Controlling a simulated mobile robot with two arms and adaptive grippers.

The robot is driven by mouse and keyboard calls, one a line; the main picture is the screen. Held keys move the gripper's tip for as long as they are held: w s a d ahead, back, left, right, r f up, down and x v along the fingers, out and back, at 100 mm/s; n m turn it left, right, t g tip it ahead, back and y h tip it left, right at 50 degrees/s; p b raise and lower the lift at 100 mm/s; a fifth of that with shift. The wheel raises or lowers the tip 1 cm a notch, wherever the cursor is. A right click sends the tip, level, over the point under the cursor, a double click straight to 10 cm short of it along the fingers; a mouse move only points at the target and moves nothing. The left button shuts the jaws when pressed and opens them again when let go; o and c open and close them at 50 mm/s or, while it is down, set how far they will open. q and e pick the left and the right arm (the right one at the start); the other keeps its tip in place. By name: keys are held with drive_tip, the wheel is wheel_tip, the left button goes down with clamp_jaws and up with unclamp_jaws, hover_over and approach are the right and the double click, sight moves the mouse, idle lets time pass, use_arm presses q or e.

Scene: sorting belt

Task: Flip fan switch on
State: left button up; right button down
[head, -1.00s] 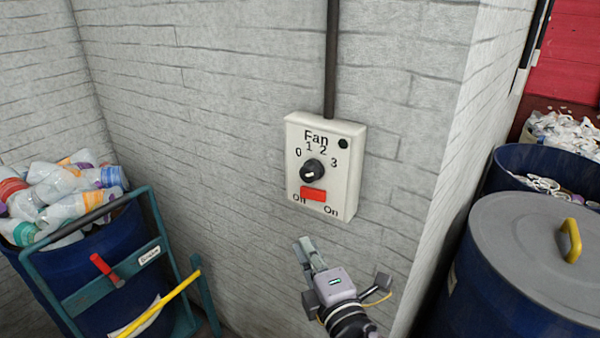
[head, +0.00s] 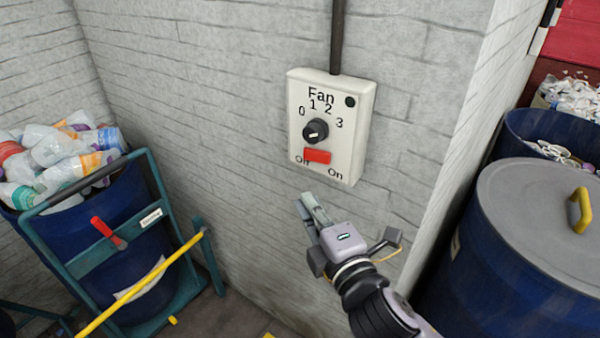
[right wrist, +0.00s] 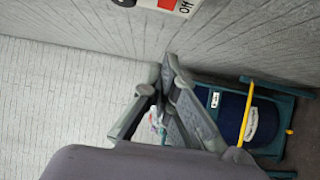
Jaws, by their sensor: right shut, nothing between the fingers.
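The fan box (head: 355,140) is a pale panel on the grey brick wall, with a black dial (head: 315,131) marked 0 to 3. Below the dial is a red switch (head: 317,156), which sits toward the "Off" label and partly covers it; "On" is to its right. In the right wrist view the red switch (right wrist: 168,4) shows at the top edge, beside "Off". My right gripper (head: 307,198) is shut and empty, its tips just below the box and apart from the switch. It also shows in the right wrist view (right wrist: 166,72). My left gripper is not in view.
A dark conduit (head: 337,35) runs up from the box. At left, a blue bin (head: 100,225) of plastic bottles stands on a teal trolley (head: 165,235) with a yellow bar. A lidded blue barrel (head: 500,270) stands at right beyond the wall corner. The wall around the box is clear.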

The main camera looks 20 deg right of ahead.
sight(317, 156)
use_arm(q)
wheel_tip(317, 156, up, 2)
drive_tip(key=p, duration=0.3)
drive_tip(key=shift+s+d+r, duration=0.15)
use_arm(e)
drive_tip(key=w+d, duration=0.1)
drive_tip(key=w, duration=1)
drive_tip(key=shift+w+d, duration=0.15)
drive_tip(key=shift+d, duration=0.2)
